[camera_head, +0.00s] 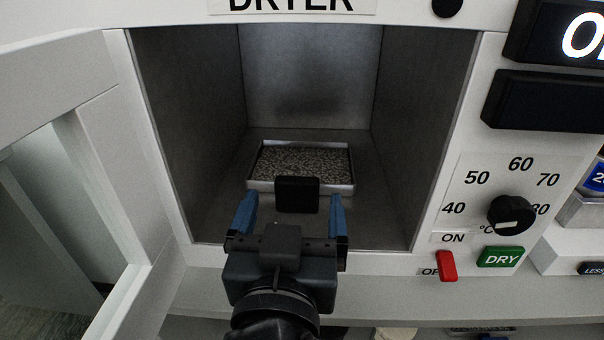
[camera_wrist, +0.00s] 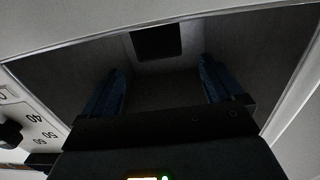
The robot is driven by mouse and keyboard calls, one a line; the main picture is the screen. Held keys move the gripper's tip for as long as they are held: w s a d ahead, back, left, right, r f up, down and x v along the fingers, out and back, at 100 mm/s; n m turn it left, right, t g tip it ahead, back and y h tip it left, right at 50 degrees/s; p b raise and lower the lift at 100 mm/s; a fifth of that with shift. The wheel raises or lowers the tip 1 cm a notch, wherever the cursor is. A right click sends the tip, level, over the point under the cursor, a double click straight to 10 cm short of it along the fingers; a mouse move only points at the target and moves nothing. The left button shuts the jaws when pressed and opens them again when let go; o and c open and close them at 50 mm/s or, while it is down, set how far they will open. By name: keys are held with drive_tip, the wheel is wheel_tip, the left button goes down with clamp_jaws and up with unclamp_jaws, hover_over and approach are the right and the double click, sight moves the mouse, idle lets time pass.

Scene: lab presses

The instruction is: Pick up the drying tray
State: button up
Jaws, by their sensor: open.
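The drying tray (camera_head: 340,187) is a shallow metal tray filled with grey speckled grains. It lies on the floor of the open dryer chamber in the head view. A black block (camera_head: 297,194), seemingly its handle, stands at its front edge and covers part of the rim. My gripper (camera_head: 292,197) is at the chamber opening with its blue fingers apart. In the head view the block lies between the fingertips; whether it is within their reach in depth is unclear. The wrist view shows a dark block (camera_wrist: 157,42) beyond and between the fingers (camera_wrist: 161,65); the tray's grains are not visible there.
A temperature knob (camera_head: 511,214) and a red switch (camera_head: 446,266) are on the right panel. The chamber holds nothing else visible.

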sight(296, 185)
drive_tip(key=shift+w+d, duration=0.1)
drive_tip(key=shift+w, duration=1.9)
drive_tip(key=shift+c, duration=0.2)
drive_tip(key=c, duration=1.2)
